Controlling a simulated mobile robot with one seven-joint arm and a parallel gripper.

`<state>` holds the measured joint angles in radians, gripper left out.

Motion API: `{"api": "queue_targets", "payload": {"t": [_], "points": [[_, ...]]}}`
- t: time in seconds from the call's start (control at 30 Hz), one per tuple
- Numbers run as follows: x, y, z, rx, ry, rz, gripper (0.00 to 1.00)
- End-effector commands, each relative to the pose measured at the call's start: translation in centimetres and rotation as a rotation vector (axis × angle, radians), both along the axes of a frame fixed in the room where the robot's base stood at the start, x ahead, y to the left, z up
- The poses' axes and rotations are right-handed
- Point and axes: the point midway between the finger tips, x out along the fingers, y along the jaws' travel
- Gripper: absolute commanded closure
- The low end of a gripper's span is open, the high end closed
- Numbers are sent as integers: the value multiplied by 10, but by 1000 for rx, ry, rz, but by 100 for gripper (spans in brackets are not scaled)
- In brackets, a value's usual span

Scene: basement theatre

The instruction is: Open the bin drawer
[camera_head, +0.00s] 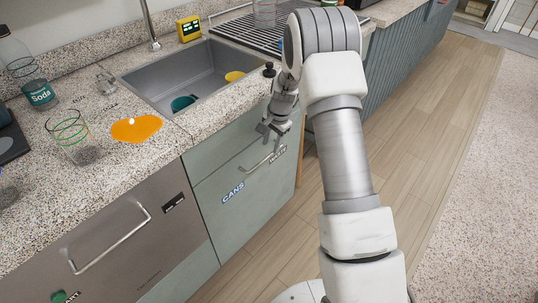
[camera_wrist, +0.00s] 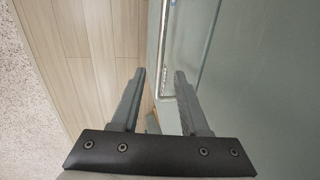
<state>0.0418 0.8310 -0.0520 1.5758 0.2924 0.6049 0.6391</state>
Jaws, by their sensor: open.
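The bin drawer (camera_head: 232,180) is a grey-green front below the sink counter, with CANS and WASTE labels. It looks closed. Its metal bar handle (camera_head: 258,165) runs across the front. My gripper (camera_head: 268,134) is open, close to the drawer front near the right part of the handle. In the wrist view, the two fingers of my gripper (camera_wrist: 160,72) are spread apart. Contact cannot be told. The drawer front (camera_wrist: 240,70) fills the right side of that view.
A dishwasher (camera_head: 130,235) with its own handle is left of the drawer. The wood floor (camera_head: 400,125) at right is clear.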

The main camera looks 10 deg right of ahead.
Motion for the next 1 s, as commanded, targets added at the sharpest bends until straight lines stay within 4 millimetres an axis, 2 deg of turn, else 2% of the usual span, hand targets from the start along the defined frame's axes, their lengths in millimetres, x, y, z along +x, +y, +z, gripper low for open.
{"api": "queue_targets", "payload": {"t": [0.03, 0.1, 0.3, 0.67, 0.7, 0.77, 0.93, 1.0], "points": [[1, 2, -14, 0, 1, 0, 55], [3, 3, -25, 0, 1, 0, 55], [8, 6, -47, 0, 0, 1, 55], [9, 7, -52, 0, -1, 1, 55], [9, 7, -52, 0, -1, 1, 57], [9, 6, -52, 0, -1, 1, 68], [9, 6, -52, 0, -1, 1, 98], [9, 6, -52, 0, -1, 1, 100]]}}
